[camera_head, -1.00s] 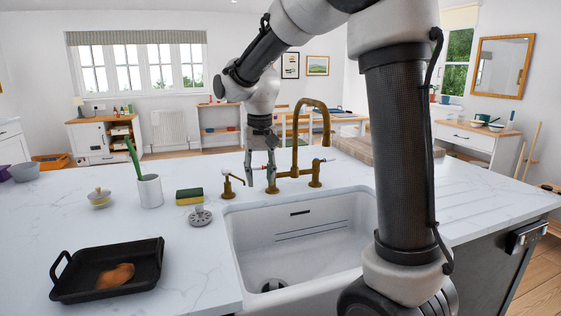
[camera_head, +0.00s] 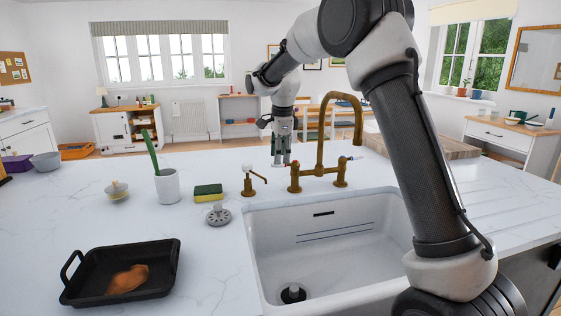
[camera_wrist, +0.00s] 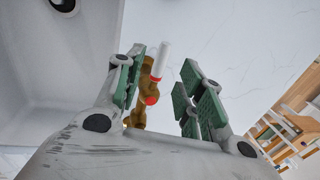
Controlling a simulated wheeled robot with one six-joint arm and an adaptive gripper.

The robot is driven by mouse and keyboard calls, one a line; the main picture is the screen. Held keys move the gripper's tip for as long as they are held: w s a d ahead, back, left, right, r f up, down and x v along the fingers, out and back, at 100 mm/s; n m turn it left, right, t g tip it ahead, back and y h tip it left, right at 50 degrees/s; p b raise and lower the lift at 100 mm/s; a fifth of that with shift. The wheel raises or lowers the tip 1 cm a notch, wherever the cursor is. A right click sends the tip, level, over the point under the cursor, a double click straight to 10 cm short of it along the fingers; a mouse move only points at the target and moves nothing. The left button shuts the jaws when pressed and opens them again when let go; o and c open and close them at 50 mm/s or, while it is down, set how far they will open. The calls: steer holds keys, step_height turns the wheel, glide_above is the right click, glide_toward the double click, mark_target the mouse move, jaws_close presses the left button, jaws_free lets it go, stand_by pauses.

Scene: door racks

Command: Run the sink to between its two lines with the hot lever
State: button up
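The brass tap (camera_head: 320,143) stands behind the white sink (camera_head: 248,235). Its hot lever, white with a red ring (camera_wrist: 161,60), shows in the wrist view between my spread fingers, apparently touching neither. My gripper (camera_wrist: 163,72) is open and empty; in the head view it (camera_head: 281,163) is at the tap's left valve, fingers pointing down. The cold lever (camera_head: 349,158), with a blue mark, is on the right valve. Two dark lines (camera_head: 333,234) run along the sink's back wall. I see no water in the sink or from the spout. A pale plug-like piece (camera_head: 293,289) stands at the drain.
Left of the sink are a brass dispenser (camera_head: 250,182), a sponge (camera_head: 209,192), a grey strainer (camera_head: 218,216) and a white cup (camera_head: 167,187) with a green-handled tool. A black pan (camera_head: 80,289) sits at front left.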

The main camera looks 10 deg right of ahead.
steer(key=shift+w+f, duration=0.15)
steer(key=shift+f, duration=0.6)
steer(key=shift+w+f, duration=0.1)
steer(key=shift+f, duration=0.65)
jaws_close()
steer(key=shift+s, duration=0.1)
steer(key=shift+s+d+n+g+y, duration=0.3)
steer(key=shift+s+d+n, duration=0.35)
steer(key=shift+n, duration=1.45)
steer(key=shift+s+d+n+g+y, duration=0.1)
steer(key=shift+s+d+n+y, duration=0.55)
steer(key=shift+n, duration=1.45)
steer(key=shift+s+d+n+g+y, duration=0.1)
steer(key=shift+s+d+n+g, duration=0.2)
steer(key=shift+s+n, duration=1.25)
steer(key=shift+w+d+n, duration=0.15)
steer(key=shift+w+n, duration=0.4)
steer(key=shift+n, duration=0.1)
